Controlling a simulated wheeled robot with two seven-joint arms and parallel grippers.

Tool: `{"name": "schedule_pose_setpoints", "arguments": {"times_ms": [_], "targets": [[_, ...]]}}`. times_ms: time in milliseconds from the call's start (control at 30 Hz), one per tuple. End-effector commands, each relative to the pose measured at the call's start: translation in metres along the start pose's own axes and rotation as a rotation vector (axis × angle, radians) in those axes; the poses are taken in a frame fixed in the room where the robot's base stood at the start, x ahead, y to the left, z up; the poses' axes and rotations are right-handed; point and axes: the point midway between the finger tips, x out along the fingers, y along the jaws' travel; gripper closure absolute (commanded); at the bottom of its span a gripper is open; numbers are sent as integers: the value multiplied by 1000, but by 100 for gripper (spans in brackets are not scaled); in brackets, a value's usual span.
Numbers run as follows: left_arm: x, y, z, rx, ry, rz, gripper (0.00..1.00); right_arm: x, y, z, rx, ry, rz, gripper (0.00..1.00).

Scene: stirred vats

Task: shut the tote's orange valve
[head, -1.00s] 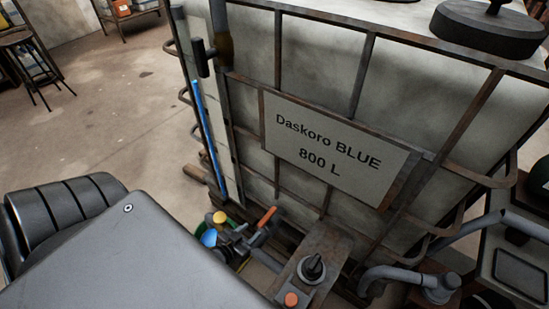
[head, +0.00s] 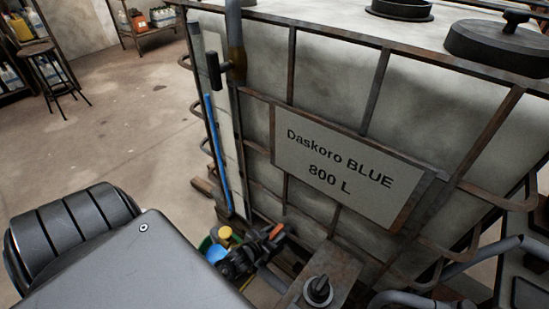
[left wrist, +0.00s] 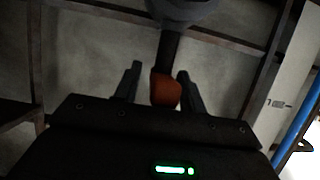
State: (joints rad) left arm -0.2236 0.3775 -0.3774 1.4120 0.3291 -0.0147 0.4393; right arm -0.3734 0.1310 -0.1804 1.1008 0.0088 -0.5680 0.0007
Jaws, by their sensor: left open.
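The tote (head: 330,70) is a large pale tank in a rusty cage, with a plate reading "Daskoro BLUE 800 L" (head: 335,172). Its orange valve handle (head: 276,231) shows low at the tote's front, partly covered by my dark left gripper (head: 266,239). In the left wrist view the orange handle (left wrist: 166,90) sits between the two open fingers of my left gripper (left wrist: 159,70), with a dark stem beyond it. A gap shows beside the fingers, and I cannot tell whether either touches the handle. My right gripper is not in view.
A blue level strip (head: 217,150) runs up the tote's left side. A rusty box with a black knob (head: 318,290) stands just right of the valve. Grey pipes (head: 480,252) lie at the lower right. A stool (head: 48,72) and shelves stand far left, with clear floor between.

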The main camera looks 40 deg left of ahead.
Motion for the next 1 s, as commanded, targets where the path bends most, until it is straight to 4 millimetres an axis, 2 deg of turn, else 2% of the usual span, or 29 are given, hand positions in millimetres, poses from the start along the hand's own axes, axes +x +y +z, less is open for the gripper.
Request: {"name": "schedule_pose_setpoints", "arguments": {"times_ms": [267,600,1000], "targets": [[2,0,0,0,0,1,59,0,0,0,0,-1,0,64],[2,0,0,0,0,1,100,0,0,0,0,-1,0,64],[2,0,0,32,0,74,100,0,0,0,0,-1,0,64]]}}
